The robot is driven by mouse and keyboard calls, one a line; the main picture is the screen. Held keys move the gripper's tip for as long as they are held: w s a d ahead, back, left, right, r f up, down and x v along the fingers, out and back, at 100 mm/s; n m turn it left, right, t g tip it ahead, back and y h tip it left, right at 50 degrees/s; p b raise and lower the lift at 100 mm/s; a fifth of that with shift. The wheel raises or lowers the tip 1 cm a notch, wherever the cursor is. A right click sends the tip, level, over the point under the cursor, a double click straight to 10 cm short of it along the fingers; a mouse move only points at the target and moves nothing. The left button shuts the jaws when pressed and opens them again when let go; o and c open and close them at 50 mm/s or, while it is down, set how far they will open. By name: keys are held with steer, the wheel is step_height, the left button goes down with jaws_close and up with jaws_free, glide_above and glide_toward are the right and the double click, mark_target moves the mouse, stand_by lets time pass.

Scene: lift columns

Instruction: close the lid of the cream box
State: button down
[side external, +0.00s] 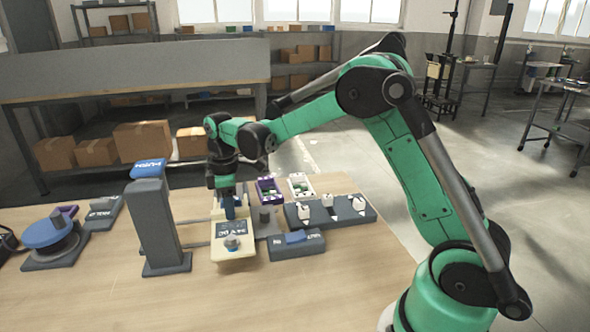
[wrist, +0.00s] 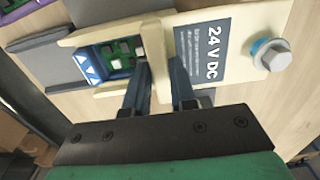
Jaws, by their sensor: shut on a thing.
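The cream box (side external: 235,262) stands on the table, below my gripper (side external: 229,208). In the wrist view, its open part (wrist: 112,55) shows green and white parts inside. Beside this lies a cream panel with a "24 V DC" label (wrist: 205,50) and a round metal knob (wrist: 270,55). My gripper (wrist: 160,72) is shut on an upright cream piece (wrist: 157,50) between the open part and the label. This piece appears to be part of the lid, but its lower join is hidden by the fingers.
A tall dark post (side external: 155,225) stands close left of the box. A dark switch block (side external: 297,244) and a long dark tray with white pieces (side external: 330,211) are at the right. A purple bin (side external: 267,191) and a white bin (side external: 301,187) are behind. The front table is clear.

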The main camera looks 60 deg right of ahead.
steer(key=shift+w+d, duration=3)
steer(key=c, duration=0.8)
jaws_free()
steer(key=shift+o, duration=0.2)
steer(key=shift+r, duration=3)
steer(key=shift+r, duration=0.1)
steer(key=s+a+r+m+t, duration=0.45)
steer(key=s+a+r, duration=0.25)
steer(key=s, duration=0.2)
steer(key=s+a+f+m+t, duration=0.2)
steer(key=s+a+f+m, duration=0.2)
steer(key=s, duration=0.7)
steer(key=shift+f+t, duration=0.35)
steer(key=shift+f, duration=0.45)
